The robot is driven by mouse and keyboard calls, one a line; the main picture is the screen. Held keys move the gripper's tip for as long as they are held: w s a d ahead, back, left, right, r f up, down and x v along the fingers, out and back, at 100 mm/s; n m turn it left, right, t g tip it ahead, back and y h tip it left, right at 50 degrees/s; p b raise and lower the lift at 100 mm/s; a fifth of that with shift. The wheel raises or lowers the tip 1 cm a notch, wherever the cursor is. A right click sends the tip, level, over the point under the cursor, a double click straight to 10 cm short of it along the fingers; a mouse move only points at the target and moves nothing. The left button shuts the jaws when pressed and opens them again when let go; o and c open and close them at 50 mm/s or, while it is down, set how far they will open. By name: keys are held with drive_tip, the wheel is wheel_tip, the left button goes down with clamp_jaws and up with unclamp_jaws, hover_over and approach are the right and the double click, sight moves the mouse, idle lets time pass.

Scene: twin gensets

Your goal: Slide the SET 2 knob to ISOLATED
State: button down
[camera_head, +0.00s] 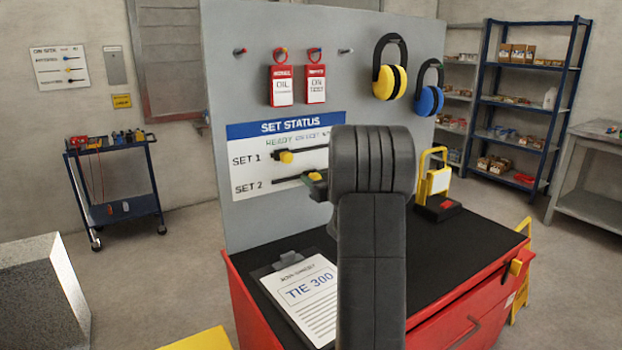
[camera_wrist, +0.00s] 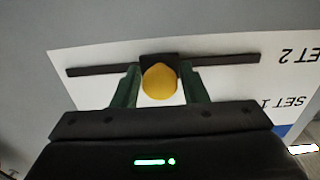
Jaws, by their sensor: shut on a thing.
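The SET STATUS board (camera_head: 270,160) has a slot for SET 1 and one for SET 2. The yellow SET 2 knob (camera_head: 314,176) is partly hidden by my gripper (camera_head: 318,184). In the wrist view, turned upside down, the round knob (camera_wrist: 160,80) sits on a dark block near the middle of its slot (camera_wrist: 225,60). The green fingers of my gripper (camera_wrist: 161,88) are shut on the knob from both sides. The READY heading shows; my arm hides the right part of the board, and no ISOLATED label is readable.
The SET 1 knob (camera_head: 286,156) sits near the left of its slot, just above my gripper. Red tags (camera_head: 283,86) and earmuffs (camera_head: 390,68) hang above. A clipboard (camera_head: 300,290) and a yellow-framed device (camera_head: 436,190) rest on the black bench top.

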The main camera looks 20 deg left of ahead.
drive_tip(key=c, duration=1.1)
unclamp_jaws()
drive_tip(key=v, duration=1.3)
drive_tip(key=shift+s+d+b, duration=0.25)
drive_tip(key=shift+d+b, duration=0.05)
drive_tip(key=shift+b, duration=0.05)
